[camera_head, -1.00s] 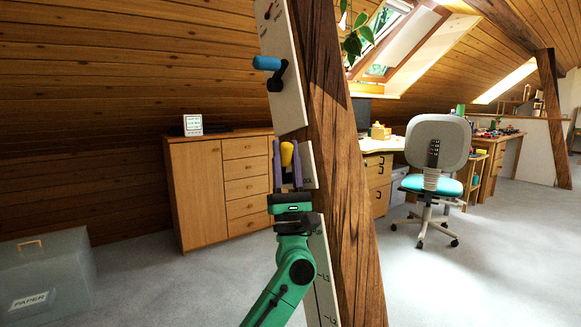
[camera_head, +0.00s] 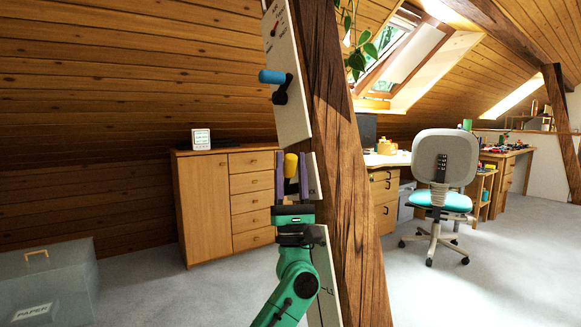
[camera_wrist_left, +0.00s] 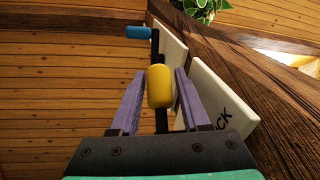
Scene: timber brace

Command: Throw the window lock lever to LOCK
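The window lock lever has a yellow knob (camera_head: 291,166) and is mounted on a white plate (camera_head: 314,178) on the timber brace (camera_head: 345,170). My left gripper (camera_head: 292,180) is at the lever, its purple fingers on either side of the yellow knob. In the left wrist view the yellow knob (camera_wrist_left: 160,86) stands between the spread fingers, with a gap on its left; contact on the right is unclear. The plate (camera_wrist_left: 207,105) there shows letters ending in "CK", partly hidden. My right gripper is in neither view.
A blue-handled crank (camera_head: 272,77) sits on a larger white board (camera_head: 291,105) just above the lever. Another white panel (camera_head: 325,280) is below, beside my left arm. A wooden cabinet (camera_head: 202,205), grey paper box (camera_head: 45,280) and office chair (camera_head: 440,185) stand farther off.

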